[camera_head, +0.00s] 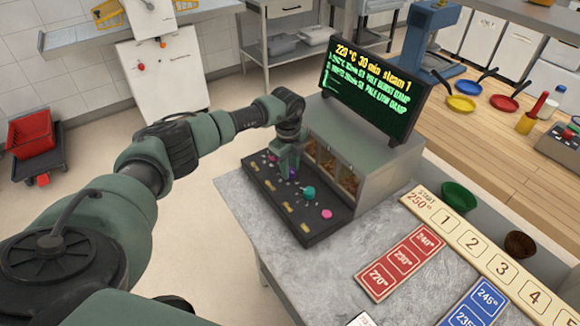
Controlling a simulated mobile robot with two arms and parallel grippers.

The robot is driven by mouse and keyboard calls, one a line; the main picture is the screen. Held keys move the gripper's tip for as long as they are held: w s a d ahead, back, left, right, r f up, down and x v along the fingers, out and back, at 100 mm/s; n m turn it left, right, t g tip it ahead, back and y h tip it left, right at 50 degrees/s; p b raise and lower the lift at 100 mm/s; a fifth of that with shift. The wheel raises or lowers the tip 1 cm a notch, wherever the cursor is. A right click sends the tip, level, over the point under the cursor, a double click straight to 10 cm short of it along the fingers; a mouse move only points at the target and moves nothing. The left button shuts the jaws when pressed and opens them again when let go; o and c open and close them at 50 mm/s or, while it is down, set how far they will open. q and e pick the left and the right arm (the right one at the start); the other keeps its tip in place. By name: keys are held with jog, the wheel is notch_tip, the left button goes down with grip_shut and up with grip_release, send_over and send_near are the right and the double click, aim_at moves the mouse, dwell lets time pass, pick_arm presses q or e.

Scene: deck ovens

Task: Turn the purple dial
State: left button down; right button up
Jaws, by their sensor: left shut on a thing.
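The purple dial (294,180) is on the dark control panel (300,222) at the front of a small grey deck oven (362,158). Only a small part of it shows below my left gripper (291,172). The gripper reaches down from above and is shut on the dial, covering most of it. Which way the dial points is hidden. A teal dial (308,193) and a magenta knob (326,213) sit nearer the panel's front right. My right gripper is not in view.
A display (372,85) with green and yellow text stands on the oven. Red cards (400,262), blue cards (478,306) and a numbered wooden strip (490,255) lie on the grey table to the right. The table in front of the panel is clear.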

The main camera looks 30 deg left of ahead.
pick_arm(q)
jog(key=shift+w+r, duration=0.1)
jog(key=c, duration=1.1)
grip_release()
jog(key=r, duration=0.2)
jog(key=r+b, duration=0.1)
jog(key=r, duration=0.4)
jog(key=shift+s+r+b, duration=0.25)
jog(key=shift+r+b, duration=0.1)
jog(key=shift+b, duration=0.05)
jog(key=shift+f, duration=0.1)
